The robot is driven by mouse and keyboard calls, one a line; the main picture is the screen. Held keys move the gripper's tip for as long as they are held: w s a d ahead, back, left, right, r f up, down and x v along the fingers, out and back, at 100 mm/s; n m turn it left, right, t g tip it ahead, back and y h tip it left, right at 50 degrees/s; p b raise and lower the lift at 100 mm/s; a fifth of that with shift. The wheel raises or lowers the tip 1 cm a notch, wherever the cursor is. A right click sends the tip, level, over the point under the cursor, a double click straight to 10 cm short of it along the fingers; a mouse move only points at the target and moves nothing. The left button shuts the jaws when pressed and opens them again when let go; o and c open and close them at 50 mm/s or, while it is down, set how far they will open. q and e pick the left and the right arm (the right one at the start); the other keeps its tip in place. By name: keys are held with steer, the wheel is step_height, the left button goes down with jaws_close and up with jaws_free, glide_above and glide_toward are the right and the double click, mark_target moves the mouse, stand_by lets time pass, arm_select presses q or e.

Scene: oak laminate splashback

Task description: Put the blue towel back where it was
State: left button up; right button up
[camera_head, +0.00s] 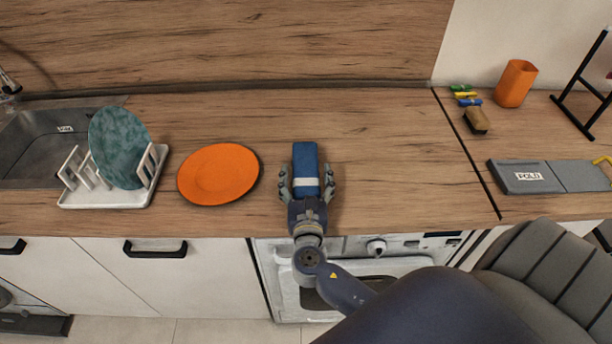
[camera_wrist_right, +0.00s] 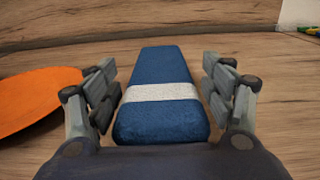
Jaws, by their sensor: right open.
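The blue towel (camera_head: 305,163) is a folded, narrow block with a white band across it. It lies on the wooden counter, to the right of the orange plate. My right gripper (camera_head: 306,181) is open, with one finger on each side of the towel's near part. In the right wrist view the towel (camera_wrist_right: 161,85) lies between the spread fingers (camera_wrist_right: 162,92), with a gap visible on both sides. The towel's near end is partly hidden by the gripper's palm. My left gripper is not in view.
An orange plate (camera_head: 218,174) lies left of the towel. Further left are a white dish rack (camera_head: 110,199) with a teal plate (camera_head: 118,146) and a sink (camera_head: 40,150). At right are a grey board marked FOLD (camera_head: 575,176), an orange cup (camera_head: 515,83) and a brush (camera_head: 476,121).

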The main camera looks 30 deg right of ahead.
steer(key=shift+r, duration=0.3)
steer(key=b+v, duration=0.2)
steer(key=v, duration=1)
steer(key=shift+b, duration=0.3)
steer(key=shift+s+f, duration=0.15)
